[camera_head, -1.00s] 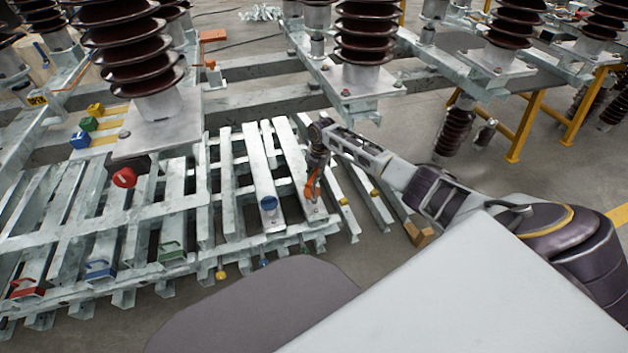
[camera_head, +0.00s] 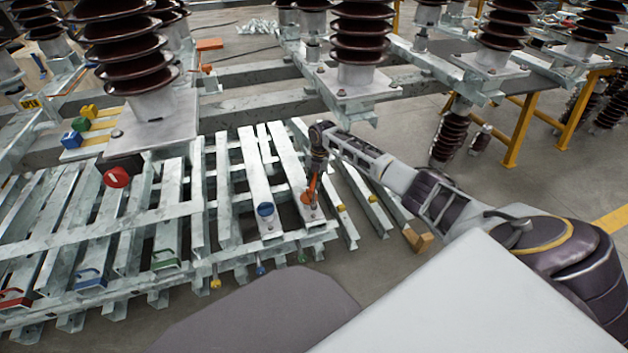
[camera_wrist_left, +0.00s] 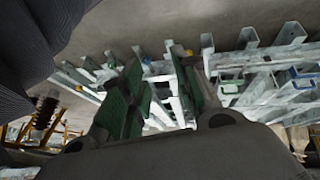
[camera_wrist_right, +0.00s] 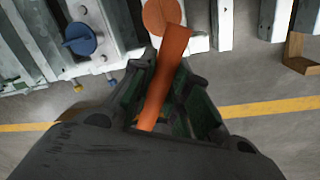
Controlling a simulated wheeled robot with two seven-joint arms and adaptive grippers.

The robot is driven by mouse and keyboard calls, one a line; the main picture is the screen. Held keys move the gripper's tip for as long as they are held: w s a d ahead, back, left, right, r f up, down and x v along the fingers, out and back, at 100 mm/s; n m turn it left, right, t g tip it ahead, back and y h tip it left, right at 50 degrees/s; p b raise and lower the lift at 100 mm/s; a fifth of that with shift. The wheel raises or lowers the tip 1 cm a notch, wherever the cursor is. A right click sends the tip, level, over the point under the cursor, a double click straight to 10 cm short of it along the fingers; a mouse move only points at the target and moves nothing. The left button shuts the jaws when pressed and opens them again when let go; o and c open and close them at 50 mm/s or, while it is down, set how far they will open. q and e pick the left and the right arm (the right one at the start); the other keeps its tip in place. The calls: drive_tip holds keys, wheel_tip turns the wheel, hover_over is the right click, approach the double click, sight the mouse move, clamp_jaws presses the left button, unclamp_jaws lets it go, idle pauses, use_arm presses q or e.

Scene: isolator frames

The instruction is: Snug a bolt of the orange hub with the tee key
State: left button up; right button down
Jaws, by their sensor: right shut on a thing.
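My right gripper (camera_head: 318,163) is shut on an orange tee key (camera_head: 312,184) above a slatted metal frame. In the right wrist view the orange key (camera_wrist_right: 165,80) runs between the green finger pads. Its far end overlaps the round orange hub (camera_wrist_right: 160,14). The orange hub (camera_head: 307,198) also shows in the head view, on a pale beam, partly hidden by the key. I cannot tell whether the key is seated on a bolt; the bolts are too small or hidden. My left gripper (camera_wrist_left: 160,85) is open and empty in its wrist view, outside the head view.
A blue hub (camera_head: 265,209) sits on the neighbouring beam and a red hub (camera_head: 117,177) further left. Red, blue and green handles (camera_head: 166,260) line the frame's front. Large brown insulators (camera_head: 362,40) stand behind. Bare floor (camera_head: 400,130) lies to the right.

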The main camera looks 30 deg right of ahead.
use_arm(q)
drive_tip(key=shift+f, duration=0.15)
use_arm(e)
drive_tip(key=shift+f+b, duration=0.65)
drive_tip(key=shift+b, duration=0.05)
drive_tip(key=shift+f+b, duration=0.35)
drive_tip(key=shift+b, duration=0.05)
drive_tip(key=shift+f+b, duration=0.45)
drive_tip(key=shift+b, duration=0.05)
use_arm(q)
wheel_tip(320, 180, down, 8)
drive_tip(key=d+t+h+b, duration=0.1)
drive_tip(key=shift+s+d+r+n, duration=0.15)
drive_tip(key=shift+r+n, duration=0.05)
drive_tip(key=shift+n, duration=0.1)
use_arm(e)
drive_tip(key=shift+f, duration=0.45)
use_arm(q)
drive_tip(key=shift+r, duration=0.1)
